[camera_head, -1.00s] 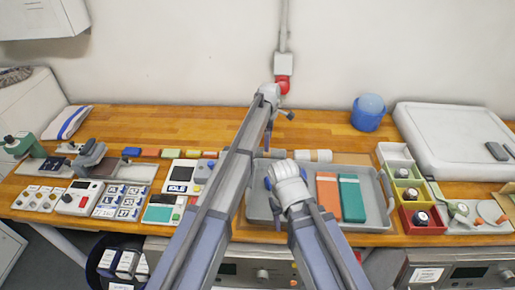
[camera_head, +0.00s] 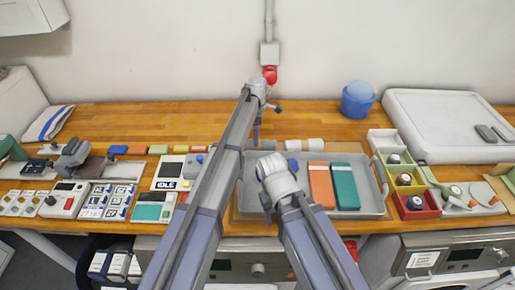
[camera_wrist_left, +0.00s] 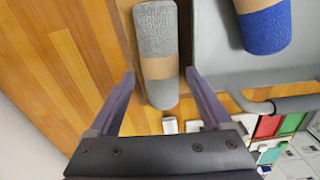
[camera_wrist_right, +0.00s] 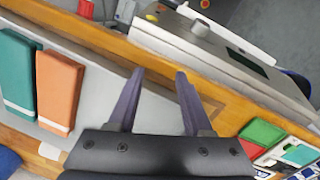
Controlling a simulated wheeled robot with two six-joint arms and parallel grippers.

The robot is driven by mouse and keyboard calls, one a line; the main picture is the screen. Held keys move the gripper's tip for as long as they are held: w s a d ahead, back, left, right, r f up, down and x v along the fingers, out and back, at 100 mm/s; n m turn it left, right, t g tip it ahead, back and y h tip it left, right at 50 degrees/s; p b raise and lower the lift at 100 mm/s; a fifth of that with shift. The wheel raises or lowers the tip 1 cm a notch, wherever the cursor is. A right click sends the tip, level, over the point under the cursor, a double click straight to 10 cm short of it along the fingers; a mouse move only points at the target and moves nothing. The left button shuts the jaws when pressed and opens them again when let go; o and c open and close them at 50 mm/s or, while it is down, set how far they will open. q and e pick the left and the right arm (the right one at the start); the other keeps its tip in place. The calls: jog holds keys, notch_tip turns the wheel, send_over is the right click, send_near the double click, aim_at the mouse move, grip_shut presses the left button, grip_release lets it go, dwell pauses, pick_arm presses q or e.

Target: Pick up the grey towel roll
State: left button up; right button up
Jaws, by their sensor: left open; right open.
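The grey towel roll (camera_wrist_left: 156,40), with a tan band around its middle, lies on the wooden worktop just behind the grey tray. My right gripper (camera_wrist_right: 153,75) is open and empty, over the front edge of the tray and table.
The grey tray (camera_head: 378,202) holds a blue towel roll (camera_wrist_left: 264,28), an orange folded towel (camera_head: 320,185) and a teal one (camera_head: 345,186). Coloured bins (camera_head: 415,205) stand to its right, and a blue bucket (camera_head: 357,104) behind. Small devices (camera_head: 65,198) crowd the left.

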pick_arm(q)
notch_tip(320, 180, down, 5)
jog(key=b, duration=0.4)
jog(key=shift+d, duration=0.1)
pick_arm(e)
notch_tip(320, 180, down, 5)
jog(key=shift+r, duration=0.1)
pick_arm(q)
jog(key=shift+r, duration=0.1)
jog(key=c, duration=1.2)
